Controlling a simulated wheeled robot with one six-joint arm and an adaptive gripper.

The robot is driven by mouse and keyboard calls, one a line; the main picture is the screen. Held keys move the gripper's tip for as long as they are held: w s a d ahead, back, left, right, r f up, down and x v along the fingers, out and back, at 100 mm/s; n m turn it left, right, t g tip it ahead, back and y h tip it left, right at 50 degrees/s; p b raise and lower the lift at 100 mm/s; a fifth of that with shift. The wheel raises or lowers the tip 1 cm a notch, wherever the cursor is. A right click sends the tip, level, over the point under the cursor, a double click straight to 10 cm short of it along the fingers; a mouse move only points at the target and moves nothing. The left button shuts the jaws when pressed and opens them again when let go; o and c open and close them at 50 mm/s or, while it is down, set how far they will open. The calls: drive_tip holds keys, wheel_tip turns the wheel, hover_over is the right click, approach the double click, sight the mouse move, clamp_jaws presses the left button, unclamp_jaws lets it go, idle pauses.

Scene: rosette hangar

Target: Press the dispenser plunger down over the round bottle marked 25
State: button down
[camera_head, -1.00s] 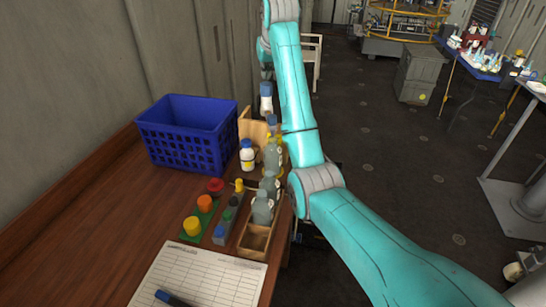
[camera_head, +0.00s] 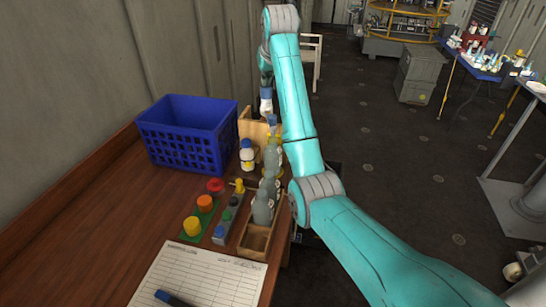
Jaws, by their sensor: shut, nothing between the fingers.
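My gripper (camera_head: 266,82) is small and dark at the far end of the bench, below the bent teal arm. It points down, just above or at a white and blue upright thing (camera_head: 266,103); I cannot tell whether they touch. That thing may be the dispenser, but its plunger is not clear. Grey translucent bottles (camera_head: 263,206) with round labels stand in a wooden rack (camera_head: 256,240) along the bench's right edge. Another grey bottle (camera_head: 272,156) stands farther back, beside my arm. The numbers are too small to read, so I cannot tell which is 25.
A blue crate (camera_head: 188,128) stands at the back left. A white bottle with a blue cap (camera_head: 247,155) stands beside a wooden holder (camera_head: 250,128). Red, orange and yellow buttons (camera_head: 192,226), a grey switch box (camera_head: 222,229) and a paper sheet (camera_head: 205,275) lie nearer.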

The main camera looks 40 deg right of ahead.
drive_tip(key=shift+f, duration=0.5)
drive_tip(key=shift+r, duration=0.1)
idle(0.3)
drive_tip(key=shift+r, duration=3.5)
